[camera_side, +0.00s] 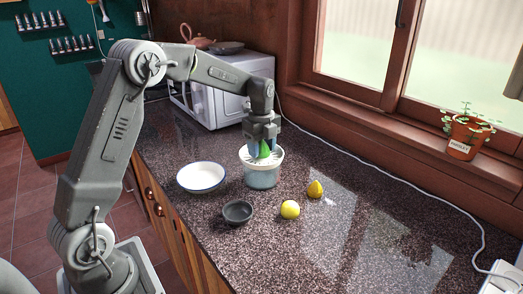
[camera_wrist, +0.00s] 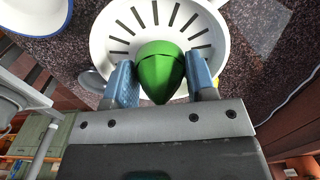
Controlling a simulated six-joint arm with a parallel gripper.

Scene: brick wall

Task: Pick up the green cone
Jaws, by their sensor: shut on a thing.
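The green cone (camera_side: 265,149) is between the blue fingers of my gripper (camera_side: 262,150), over the white slotted top of a juicer (camera_side: 262,172) with a bluish lower part. In the wrist view the cone (camera_wrist: 161,70) is rounded and sits between the two fingertips of my gripper (camera_wrist: 161,82), which is shut on it. The white slotted dish of the juicer (camera_wrist: 155,18) spreads around and behind the cone there. I cannot tell whether the cone still touches the dish.
A white bowl with a blue rim (camera_side: 202,177) stands left of the juicer. A small dark bowl (camera_side: 238,213), a yellow lemon (camera_side: 290,210) and a yellow-orange fruit (camera_side: 315,188) lie in front. A microwave (camera_side: 222,95) stands behind. The counter at right is mostly clear.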

